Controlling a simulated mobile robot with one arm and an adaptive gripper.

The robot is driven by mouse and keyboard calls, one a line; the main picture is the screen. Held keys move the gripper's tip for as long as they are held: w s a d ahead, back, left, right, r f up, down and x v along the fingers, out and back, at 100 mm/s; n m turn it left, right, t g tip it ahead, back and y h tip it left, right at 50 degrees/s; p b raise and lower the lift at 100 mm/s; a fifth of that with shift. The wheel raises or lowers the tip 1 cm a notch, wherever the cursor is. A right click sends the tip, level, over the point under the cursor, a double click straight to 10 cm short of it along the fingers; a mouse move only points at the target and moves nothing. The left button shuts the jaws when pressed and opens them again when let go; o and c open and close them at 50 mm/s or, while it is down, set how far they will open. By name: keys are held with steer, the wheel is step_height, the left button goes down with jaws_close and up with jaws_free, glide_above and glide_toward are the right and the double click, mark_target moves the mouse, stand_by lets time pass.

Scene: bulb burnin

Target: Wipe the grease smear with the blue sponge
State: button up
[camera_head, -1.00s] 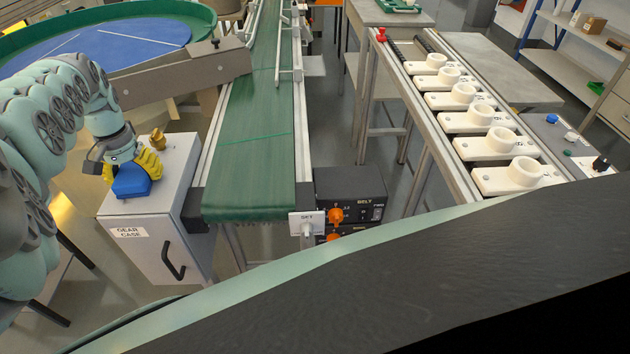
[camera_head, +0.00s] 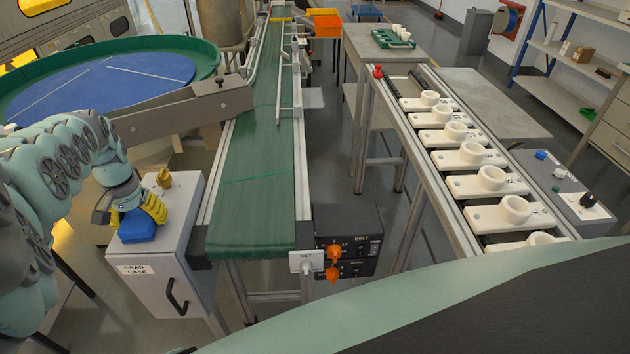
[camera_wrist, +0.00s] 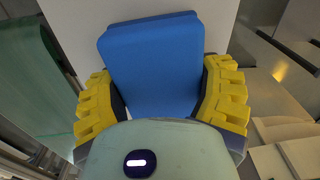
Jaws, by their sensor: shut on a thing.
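The blue sponge (camera_head: 138,226) is over the top of the grey gear case (camera_head: 183,235), near its front edge. My gripper (camera_head: 138,208), with yellow fingers, is shut on the sponge. In the wrist view the sponge (camera_wrist: 155,65) sits between the two yellow fingers of my gripper (camera_wrist: 158,95), with the pale case top (camera_wrist: 75,15) behind it. I cannot tell whether the sponge touches the case top. No grease smear can be made out; the sponge and gripper hide part of the top.
A brass-coloured fitting (camera_head: 164,178) stands on the case top behind the sponge. The green conveyor belt (camera_head: 255,190) runs just to the right, with a black belt control box (camera_head: 348,240) at its end. A round blue table (camera_head: 100,85) with a green rim lies behind.

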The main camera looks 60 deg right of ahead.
mark_target(126, 255)
steer(key=shift+s+a+r+p, duration=0.35)
steer(key=shift+a+p, duration=0.15)
steer(key=shift+p, duration=0.55)
steer(key=shift+s+a+f, duration=0.1)
steer(key=shift+a+f, duration=0.05)
steer(key=shift+f, duration=0.05)
steer(key=s+a+p, duration=0.2)
steer(key=p, duration=0.3)
steer(key=shift+a, duration=0.15)
steer(key=shift+s+a+f+p, duration=0.15)
steer(key=shift+a+p, duration=0.15)
steer(key=shift+a, duration=0.05)
steer(key=shift+s+a+p, duration=0.5)
steer(key=shift+a+p, duration=0.05)
steer(key=shift+p, duration=0.45)
steer(key=shift+s+a+p, duration=0.45)
steer(key=shift+a+p, duration=0.05)
steer(key=shift+p, duration=0.1)
steer(key=shift+s+a+f, duration=0.15)
steer(key=shift+a+f, duration=0.1)
steer(key=shift+a, duration=0.05)
